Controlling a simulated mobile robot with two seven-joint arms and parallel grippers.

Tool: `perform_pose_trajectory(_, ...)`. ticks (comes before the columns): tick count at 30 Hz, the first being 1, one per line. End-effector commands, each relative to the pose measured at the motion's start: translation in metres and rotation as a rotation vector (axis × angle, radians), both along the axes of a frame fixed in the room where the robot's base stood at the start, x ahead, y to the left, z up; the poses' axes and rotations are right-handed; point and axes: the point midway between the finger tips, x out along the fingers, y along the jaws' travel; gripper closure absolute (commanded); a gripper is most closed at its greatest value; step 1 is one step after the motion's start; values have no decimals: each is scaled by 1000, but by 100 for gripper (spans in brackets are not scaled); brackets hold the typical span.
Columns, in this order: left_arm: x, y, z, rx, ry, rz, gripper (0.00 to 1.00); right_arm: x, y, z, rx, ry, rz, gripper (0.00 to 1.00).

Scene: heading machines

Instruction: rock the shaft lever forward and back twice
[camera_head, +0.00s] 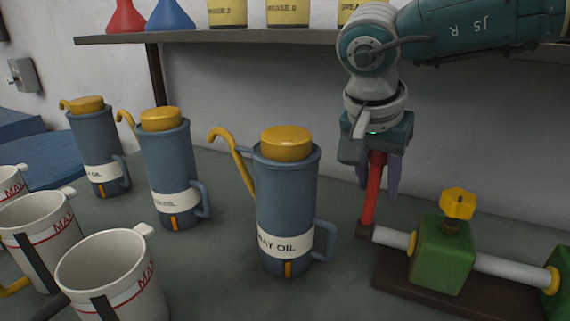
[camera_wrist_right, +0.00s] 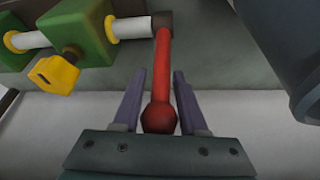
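The shaft lever (camera_head: 372,190) is a red rod standing nearly upright at the left end of a white horizontal shaft (camera_head: 505,267). My right gripper (camera_head: 378,185) comes down from above, with its purple fingers around the lever's upper part. In the right wrist view the lever (camera_wrist_right: 162,70) and its round red knob lie between the two fingers (camera_wrist_right: 160,100). A gap shows on each side of the lever, so the gripper is open and not clamped. My left gripper is not in view.
The shaft runs through a green block (camera_head: 441,258) with a yellow knob (camera_head: 457,203), on a dark base. A blue oil can (camera_head: 285,195) stands left of the lever, with more cans and white mugs (camera_head: 105,277) further left. A shelf (camera_head: 240,36) crosses behind.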

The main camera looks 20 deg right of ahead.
Motion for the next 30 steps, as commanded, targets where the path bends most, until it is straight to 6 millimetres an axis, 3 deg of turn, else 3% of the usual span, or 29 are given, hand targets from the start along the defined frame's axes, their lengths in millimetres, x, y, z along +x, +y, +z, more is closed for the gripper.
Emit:
perform_pose_trajectory(2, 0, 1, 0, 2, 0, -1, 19, 0, 0, 0, 0, 0, 0, 73)
perform_pose_trajectory(9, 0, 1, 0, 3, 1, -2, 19, 0, 0, 0, 0, 0, -1, 100)
perform_pose_trajectory(30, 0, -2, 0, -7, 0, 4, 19, 0, 0, 1, 1, 0, -2, 100)
